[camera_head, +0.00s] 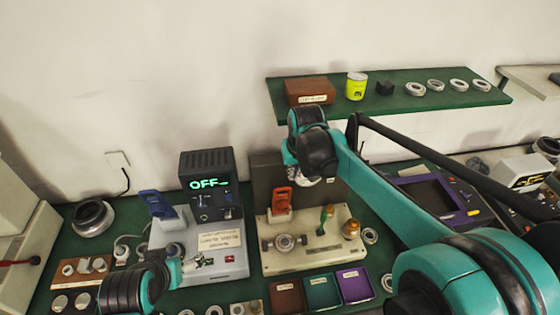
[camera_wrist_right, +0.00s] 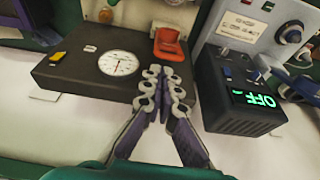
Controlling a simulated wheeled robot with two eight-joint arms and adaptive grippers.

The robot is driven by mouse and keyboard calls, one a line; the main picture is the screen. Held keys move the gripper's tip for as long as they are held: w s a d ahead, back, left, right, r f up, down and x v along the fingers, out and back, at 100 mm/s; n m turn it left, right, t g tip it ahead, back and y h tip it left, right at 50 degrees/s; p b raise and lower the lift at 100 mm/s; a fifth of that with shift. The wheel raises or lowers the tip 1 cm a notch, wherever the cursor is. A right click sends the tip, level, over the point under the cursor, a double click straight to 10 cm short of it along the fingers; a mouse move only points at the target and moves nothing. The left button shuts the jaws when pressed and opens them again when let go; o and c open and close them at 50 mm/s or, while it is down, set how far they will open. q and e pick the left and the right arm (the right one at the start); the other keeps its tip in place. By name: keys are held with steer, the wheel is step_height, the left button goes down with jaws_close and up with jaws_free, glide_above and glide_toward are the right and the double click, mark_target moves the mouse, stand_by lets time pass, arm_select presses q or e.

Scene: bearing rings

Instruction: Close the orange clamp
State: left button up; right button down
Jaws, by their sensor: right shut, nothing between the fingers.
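The orange clamp (camera_head: 282,199) stands on the cream fixture plate (camera_head: 333,254), its handle pointing up in the head view. In the right wrist view the orange clamp (camera_wrist_right: 169,44) lies just beyond my fingertips, apart from them. My right gripper (camera_wrist_right: 164,76) is shut and empty. In the head view it (camera_head: 312,177) is to the right of the clamp and above the plate, mostly hidden behind its own wrist.
A dark box with a dial (camera_wrist_right: 118,63) stands behind the clamp. The black OFF display unit (camera_head: 211,184) and a blue clamp (camera_head: 157,204) are to the left. Coloured trays (camera_head: 321,291) lie in front. A green shelf (camera_head: 388,101) holds rings above.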

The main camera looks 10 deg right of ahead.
steer(key=w+a+r+g+p, duration=0.1)
steer(key=w+a+r+p, duration=0.1)
steer(key=w+p, duration=0.3)
steer(key=w, duration=0.3)
steer(key=shift+w+a, duration=0.15)
steer(key=shift+w, duration=0.05)
